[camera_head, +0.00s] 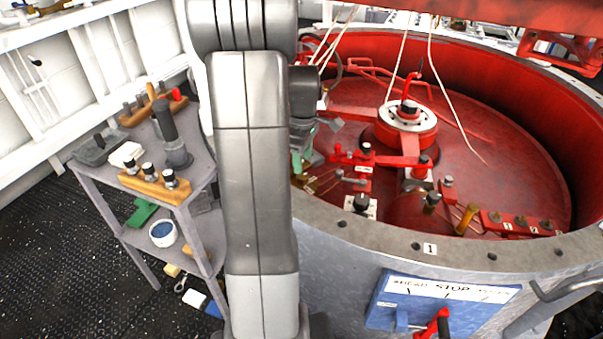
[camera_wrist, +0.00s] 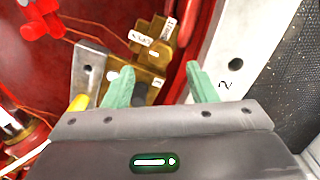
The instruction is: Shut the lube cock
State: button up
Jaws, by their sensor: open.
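A brass block with small white label plates (camera_wrist: 150,45), which looks like the lube cock, sits on the red deck in the wrist view. The label lettering is too small to read surely. A grey flat bar (camera_wrist: 88,68) and a yellow grip end (camera_wrist: 78,103) lie left of it; whether they belong to it I cannot tell. My gripper (camera_wrist: 160,70) is open, its two green fingers apart and empty, with the brass block just beyond and between the fingertips. In the head view, brass parts (camera_head: 309,186) show just below my gripper (camera_head: 304,160), partly hidden by my arm.
The grey rim (camera_head: 400,245) of the round red well runs close beside, with a plate marked 2 (camera_wrist: 224,85) in the wrist view. Red valves, levers and a central hub (camera_head: 408,118) stand inside. Ropes hang above. A tool cart (camera_head: 195,190) stands left.

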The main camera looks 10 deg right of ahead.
aim_at(303, 175)
notch_tip(303, 175, down, 6)
jog(key=shift+r, duration=0.15)
jog(key=c, duration=1)
jog(key=shift+o, duration=0.2)
